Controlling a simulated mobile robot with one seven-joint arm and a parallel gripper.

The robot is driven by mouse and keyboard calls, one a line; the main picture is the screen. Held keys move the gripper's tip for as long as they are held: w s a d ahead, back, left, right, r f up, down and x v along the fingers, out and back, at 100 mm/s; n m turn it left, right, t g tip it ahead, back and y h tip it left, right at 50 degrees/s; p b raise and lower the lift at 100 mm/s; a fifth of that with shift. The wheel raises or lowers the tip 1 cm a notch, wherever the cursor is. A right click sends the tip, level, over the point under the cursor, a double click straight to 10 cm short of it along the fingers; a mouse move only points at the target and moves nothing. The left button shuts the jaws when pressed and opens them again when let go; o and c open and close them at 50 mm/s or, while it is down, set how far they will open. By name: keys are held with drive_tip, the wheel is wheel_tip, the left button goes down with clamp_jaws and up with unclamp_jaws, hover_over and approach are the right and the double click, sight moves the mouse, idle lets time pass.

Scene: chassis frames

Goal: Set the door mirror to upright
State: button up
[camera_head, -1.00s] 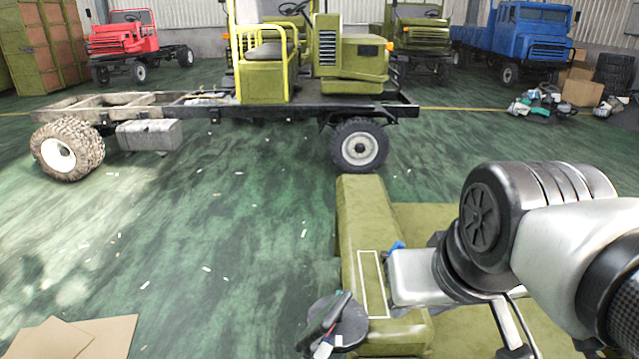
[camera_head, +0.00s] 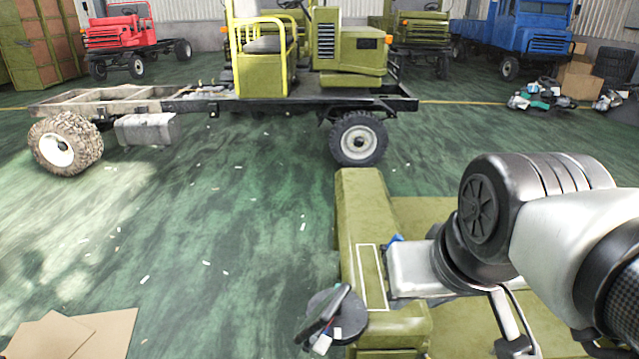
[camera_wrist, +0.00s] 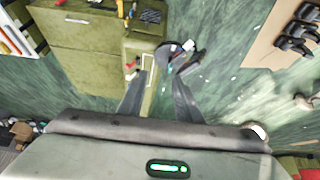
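A dark elongated piece (camera_head: 322,314), possibly the door mirror, leans at a slant over a dark round form (camera_head: 350,320) beside the near left corner of the olive-green box (camera_head: 360,215). A small white part shows by it. A white outlined rectangle (camera_head: 372,278) is marked on the box top. In the wrist view a dark piece (camera_wrist: 191,63) shows just beyond the right finger. My gripper (camera_wrist: 159,78) is open, its fingers apart with nothing visibly held between them. In the head view my silver hand hangs over the box, and its fingertips are hidden.
A truck chassis (camera_head: 250,104) with olive and yellow cab parts stands beyond the box. Red (camera_head: 115,32), green and blue (camera_head: 525,35) trucks stand at the back. Cardboard sheets (camera_head: 65,335) lie at lower left. The green floor left of the box is mostly clear, with small scraps.

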sight(329, 307)
drive_tip(key=o, duration=1.7)
drive_tip(key=w+a+f+n+b, duration=0.1)
drive_tip(key=w+n+b, duration=0.1)
drive_tip(key=b, duration=0.1)
drive_tip(key=w+a+f+n+g+y+b, duration=0.1)
drive_tip(key=w+n+b, duration=0.1)
drive_tip(key=b, duration=0.1)
drive_tip(key=w+a+f+n+g+y+b, duration=0.1)
drive_tip(key=w+f+n+b, duration=0.1)
drive_tip(key=b, duration=0.1)
drive_tip(key=shift+w, duration=0.4)
drive_tip(key=shift+o, duration=0.3)
drive_tip(key=w+n+b, duration=0.1)
drive_tip(key=n, duration=0.1)
drive_tip(key=w+a+f+n+g+y+b, duration=0.1)
drive_tip(key=w, duration=0.1)
drive_tip(key=w+a+n+b, duration=0.1)
drive_tip(key=w+n+b, duration=0.1)
drive_tip(key=shift+w+f+n+y, duration=0.15)
drive_tip(key=shift+n+y, duration=0.15)
drive_tip(key=shift+y, duration=0.1)
drive_tip(key=b+x, duration=0.1)
drive_tip(key=x, duration=0.7)
drive_tip(key=b+x, duration=0.1)
drive_tip(key=x, duration=0.8)
drive_tip(key=shift+s+b, duration=0.25)
drive_tip(key=shift+b, duration=0.05)
